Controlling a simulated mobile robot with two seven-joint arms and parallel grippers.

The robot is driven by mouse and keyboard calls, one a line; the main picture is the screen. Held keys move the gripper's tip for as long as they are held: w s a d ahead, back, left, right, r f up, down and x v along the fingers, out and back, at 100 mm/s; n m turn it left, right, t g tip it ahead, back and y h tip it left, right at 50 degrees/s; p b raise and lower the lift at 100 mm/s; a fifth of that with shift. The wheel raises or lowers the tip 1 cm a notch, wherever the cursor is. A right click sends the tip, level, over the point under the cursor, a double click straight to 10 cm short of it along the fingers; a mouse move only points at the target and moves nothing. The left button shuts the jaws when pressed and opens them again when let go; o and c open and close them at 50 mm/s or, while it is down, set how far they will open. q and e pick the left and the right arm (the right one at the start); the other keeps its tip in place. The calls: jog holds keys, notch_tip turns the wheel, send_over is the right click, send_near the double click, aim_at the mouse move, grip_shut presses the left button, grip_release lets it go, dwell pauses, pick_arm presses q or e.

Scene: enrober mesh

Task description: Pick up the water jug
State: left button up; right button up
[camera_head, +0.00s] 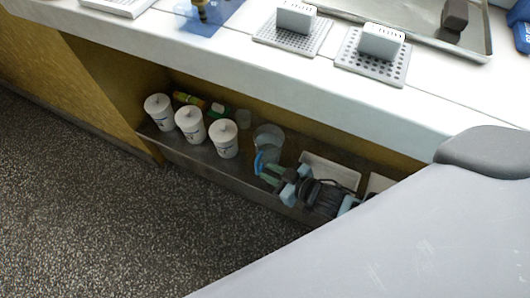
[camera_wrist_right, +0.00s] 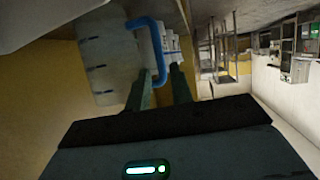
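The water jug is a clear container with a blue handle. In the head view the jug (camera_head: 268,137) stands on the low shelf under the counter. In the right wrist view the jug (camera_wrist_right: 108,65) is at the upper left, with its handle toward me. My right gripper (camera_head: 267,171) is at the handle side of the jug. In the right wrist view its two green fingers (camera_wrist_right: 162,75) are apart, with the blue handle (camera_wrist_right: 160,50) reaching between their tips. I cannot tell whether either finger touches it. My left gripper is not in view.
Three white tubs (camera_head: 192,126) stand left of the jug on the shelf (camera_head: 195,160), with small green and yellow items behind. A pale tray (camera_head: 330,171) lies right of the jug. The white counter (camera_head: 210,50) overhangs the shelf. The speckled floor in front is clear.

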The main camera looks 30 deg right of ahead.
jog(key=shift+w, duration=0.1)
jog(key=shift+b+x, duration=0.45)
jog(key=shift+x, duration=0.85)
jog(key=shift+w+a+f, duration=0.2)
jog(key=shift+w+a, duration=0.05)
jog(key=shift+w, duration=0.05)
jog(key=b+x, duration=0.2)
jog(key=x, duration=0.2)
jog(key=shift+f, duration=0.1)
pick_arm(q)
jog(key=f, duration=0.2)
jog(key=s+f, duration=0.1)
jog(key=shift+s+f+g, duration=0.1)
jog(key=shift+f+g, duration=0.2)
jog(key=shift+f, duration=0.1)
pick_arm(e)
jog(key=shift+w, duration=0.1)
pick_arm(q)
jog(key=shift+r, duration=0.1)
pick_arm(e)
grip_shut()
